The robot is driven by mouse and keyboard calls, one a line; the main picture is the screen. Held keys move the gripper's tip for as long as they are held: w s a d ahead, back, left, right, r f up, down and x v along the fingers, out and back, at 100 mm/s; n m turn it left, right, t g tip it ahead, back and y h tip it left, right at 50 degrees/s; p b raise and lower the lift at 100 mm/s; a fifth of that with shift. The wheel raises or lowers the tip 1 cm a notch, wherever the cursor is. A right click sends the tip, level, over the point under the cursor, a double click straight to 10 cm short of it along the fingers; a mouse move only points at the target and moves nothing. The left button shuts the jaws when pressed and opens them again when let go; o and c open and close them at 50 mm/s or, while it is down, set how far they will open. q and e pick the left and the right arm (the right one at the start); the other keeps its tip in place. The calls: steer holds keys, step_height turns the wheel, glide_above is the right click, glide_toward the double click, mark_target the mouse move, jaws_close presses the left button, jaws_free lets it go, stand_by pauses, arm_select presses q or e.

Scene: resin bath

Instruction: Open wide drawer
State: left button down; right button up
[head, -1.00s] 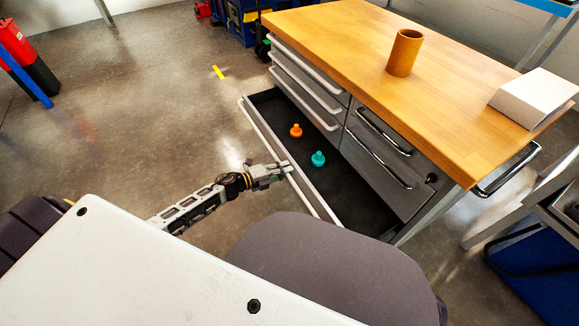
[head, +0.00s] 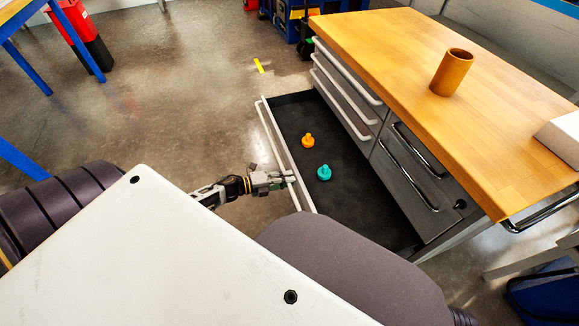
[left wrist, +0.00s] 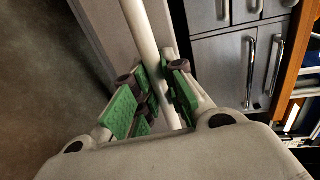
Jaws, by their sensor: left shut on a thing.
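The wide drawer (head: 350,200) is the bottom one of the wooden-topped cabinet and stands pulled far out, its dark floor showing. An orange knob-like piece (head: 308,140) and a teal one (head: 324,172) stand upright in it. My left gripper (head: 288,179) is at the drawer's white front rail. In the left wrist view its green-padded fingers (left wrist: 165,88) are shut around the white bar handle (left wrist: 143,35). My right gripper is not in view.
The wooden worktop (head: 400,70) carries a brown cylinder (head: 452,72) and a white box (head: 562,138). Closed drawers (head: 345,95) sit above the open one. A blue-framed table (head: 20,60) stands at far left. The floor (head: 180,110) left of the drawer is clear.

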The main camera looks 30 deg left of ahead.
arm_select(q)
steer(key=shift+f, duration=0.1)
steer(key=c, duration=1.5)
jaws_free()
steer(key=shift+o, duration=0.2)
steer(key=shift+s+a, duration=0.1)
steer(key=shift+s, duration=0.05)
steer(key=v, duration=1.1)
steer(key=shift+s+a+r, duration=0.15)
steer(key=shift+s+r, duration=0.05)
steer(key=shift+s, duration=0.05)
